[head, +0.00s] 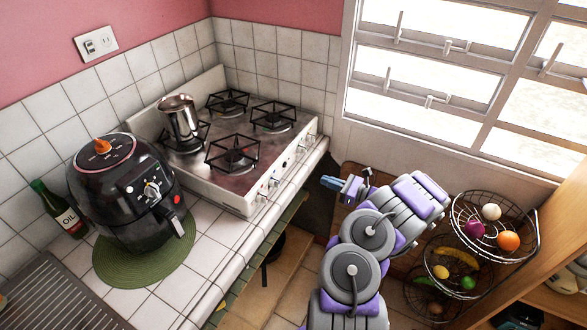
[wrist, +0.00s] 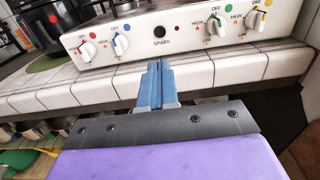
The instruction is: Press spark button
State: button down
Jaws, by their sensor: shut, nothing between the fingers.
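The black round spark button (wrist: 159,32) sits on the white front panel of the stove, above the label "SPARK", in the wrist view. In the head view the stove (head: 237,202) stands on the tiled counter with a metal pot on it. My gripper (wrist: 156,66) is shut and empty, its blue fingertips together. In the wrist view the fingertips appear just below the button, in front of the tiled counter edge; a gap shows between them and the button. In the head view my gripper (head: 330,182) is right of the stove front, apart from it.
Knobs (wrist: 121,43) flank the button on both sides. A black air fryer (head: 127,190) stands on a green mat, left of the stove. A wire fruit basket (head: 490,255) stands to the right of my arm. Free space lies between the stove front and my gripper.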

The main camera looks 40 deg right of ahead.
jog(key=shift+w, duration=0.1)
jog(key=b, duration=0.3)
send_near(285, 165)
jog(key=x, duration=0.5)
jog(key=shift+w+f, duration=0.2)
jog(key=shift+f, duration=0.1)
jog(key=shift+x, duration=0.8)
jog(key=shift+w+r, duration=0.1)
jog(key=shift+w+a+r, duration=0.1)
jog(key=shift+w, duration=0.25)
jog(key=shift+w+a+r, duration=0.1)
